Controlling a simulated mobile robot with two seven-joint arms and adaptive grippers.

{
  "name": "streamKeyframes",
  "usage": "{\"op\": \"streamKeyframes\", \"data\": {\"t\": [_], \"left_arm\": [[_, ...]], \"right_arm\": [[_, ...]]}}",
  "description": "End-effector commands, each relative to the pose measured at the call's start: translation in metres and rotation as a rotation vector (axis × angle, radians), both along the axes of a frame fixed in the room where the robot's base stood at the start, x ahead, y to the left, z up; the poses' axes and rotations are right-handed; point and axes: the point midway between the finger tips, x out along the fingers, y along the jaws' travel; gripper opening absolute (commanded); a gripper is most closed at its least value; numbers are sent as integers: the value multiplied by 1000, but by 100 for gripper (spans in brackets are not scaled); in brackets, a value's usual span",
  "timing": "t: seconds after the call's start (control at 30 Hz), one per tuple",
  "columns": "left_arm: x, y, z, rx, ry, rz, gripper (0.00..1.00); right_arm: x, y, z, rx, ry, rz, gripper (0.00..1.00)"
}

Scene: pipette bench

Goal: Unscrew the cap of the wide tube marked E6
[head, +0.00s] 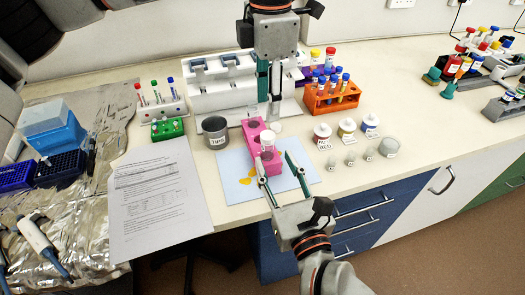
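A pink rack (254,133) stands on a pale blue mat (232,190) at the front of the bench. A wide clear tube with a whitish top (268,141) stands in the rack; I cannot read its marking. My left gripper (270,120) points down just behind the tube, apart from it in the picture. Its fingers look close together, and a small whitish round shape by their tips is unclear. My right gripper (275,167) reaches in from the front edge, fingers spread on either side of the rack's near end, with nothing clearly gripped.
An orange rack (331,101) of capped tubes and several small jars (347,129) stand to the right. A printed sheet (157,200) lies left of the mat. The bench at far right front is clear.

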Motion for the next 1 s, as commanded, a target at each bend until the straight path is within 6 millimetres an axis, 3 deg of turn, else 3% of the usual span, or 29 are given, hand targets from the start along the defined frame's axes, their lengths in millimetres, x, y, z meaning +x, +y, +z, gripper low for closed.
{"op": "streamKeyframes", "data": {"t": [0.43, 0.87, 1.0], "left_arm": [[0, -1, -1, -4, 3, -1, 37], [0, -1, -1, -4, 3, -1, 37], [0, -1, -1, -4, 3, -1, 37]], "right_arm": [[58, 18, 1, -3, -4, -2, 39], [66, 21, 1, -2, -3, -2, 39], [66, 21, 1, -2, -3, -2, 2]]}}
